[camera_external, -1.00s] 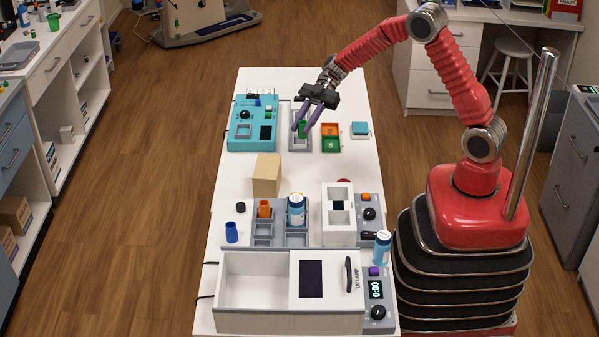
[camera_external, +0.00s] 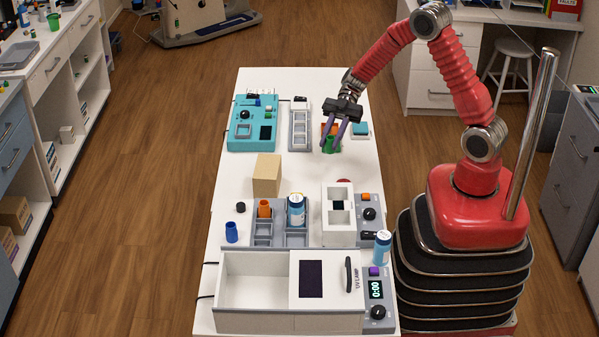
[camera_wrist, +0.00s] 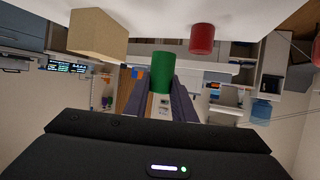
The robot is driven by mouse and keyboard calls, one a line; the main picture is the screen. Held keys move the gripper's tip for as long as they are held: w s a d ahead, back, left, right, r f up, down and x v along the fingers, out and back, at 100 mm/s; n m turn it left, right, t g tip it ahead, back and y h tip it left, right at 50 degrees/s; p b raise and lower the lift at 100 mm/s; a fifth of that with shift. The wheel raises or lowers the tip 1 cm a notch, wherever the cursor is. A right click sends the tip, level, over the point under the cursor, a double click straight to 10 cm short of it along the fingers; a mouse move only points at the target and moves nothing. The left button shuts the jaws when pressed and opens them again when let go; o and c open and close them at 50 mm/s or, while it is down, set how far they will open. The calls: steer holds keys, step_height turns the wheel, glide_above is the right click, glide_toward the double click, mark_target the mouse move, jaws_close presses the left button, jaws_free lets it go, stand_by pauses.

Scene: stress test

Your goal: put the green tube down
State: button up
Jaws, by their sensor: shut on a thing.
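My gripper (camera_external: 335,138) is shut on the green tube (camera_wrist: 162,72), which shows between the purple fingers in the wrist view. The grey rack (camera_external: 300,127) left of the gripper shows several empty-looking square slots.
A teal device (camera_external: 252,125) stands left of the rack, and a small teal-topped pad (camera_external: 361,129) is close right of the gripper. A cardboard-coloured block (camera_external: 267,175) stands nearer on the white table (camera_external: 230,185). A red cylinder (camera_wrist: 202,39) shows in the wrist view.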

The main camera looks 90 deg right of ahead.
mark_target(330, 153)
steer(key=shift+f, duration=2.55)
steer(key=shift+f, duration=0.15)
steer(key=shift+f, duration=1.75)
steer(key=o, duration=1)
steer(key=shift+f, duration=0.1)
steer(key=v, duration=1.2)
steer(key=shift+r, duration=0.2)
steer(key=shift+a+r, duration=0.1)
